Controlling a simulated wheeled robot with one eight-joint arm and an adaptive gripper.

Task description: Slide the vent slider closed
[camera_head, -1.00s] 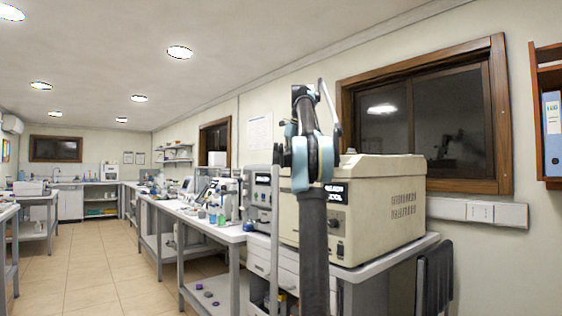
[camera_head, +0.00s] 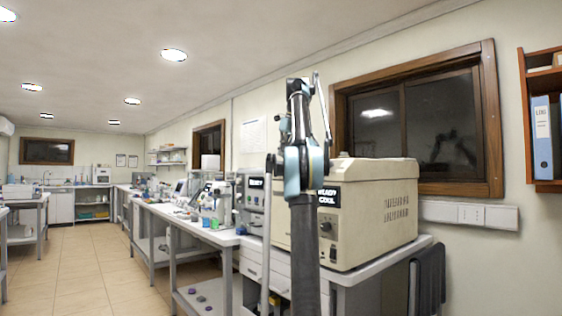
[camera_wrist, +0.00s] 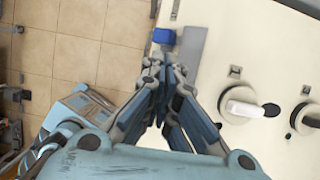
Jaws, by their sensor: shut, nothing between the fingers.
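My gripper (camera_wrist: 158,72) is in the wrist view with its fingertips together and nothing held between them. Just beyond the tips is a small blue block (camera_wrist: 163,36) beside a grey strip (camera_wrist: 191,46) on a cream panel (camera_wrist: 245,70). The block looks like the vent slider, but I cannot be sure. The fingertips look close to it; I cannot tell whether they touch. In the head view the beige machine (camera_head: 375,215) has a dark display and a knob on its front. My arm stands in front of it and hides part of it; the fingertips do not show clearly there.
The cream panel also carries a white-handled knob (camera_wrist: 243,108) right of my gripper. A grey instrument (camera_head: 250,206) stands left of the beige machine. A dark chair (camera_head: 428,278) is at the bench's right end. Tiled floor (camera_head: 85,265) is open at left.

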